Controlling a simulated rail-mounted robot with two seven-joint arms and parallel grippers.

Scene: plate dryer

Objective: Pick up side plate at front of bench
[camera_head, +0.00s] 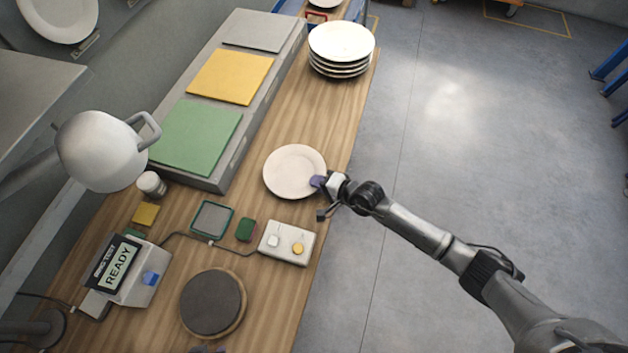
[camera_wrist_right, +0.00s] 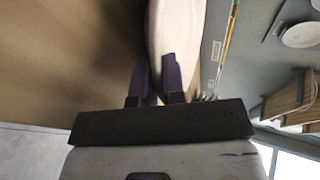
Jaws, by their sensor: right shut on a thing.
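A white side plate (camera_head: 293,170) is on or just above the wooden bench (camera_head: 335,120), near its right edge. My right gripper (camera_head: 318,182) reaches in from the right and is shut on the plate's right rim. In the right wrist view, the plate (camera_wrist_right: 176,25) shows edge-on between the purple fingers (camera_wrist_right: 160,78). I cannot tell whether the plate is clear of the bench top.
A plate stack (camera_head: 341,47) stands at the far end. A grey unit with green (camera_head: 195,137) and yellow panels lies left. A button box (camera_head: 287,243), a round dark pad (camera_head: 213,303) and a READY display (camera_head: 122,265) are nearer. A lamp (camera_head: 100,150) overhangs the left.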

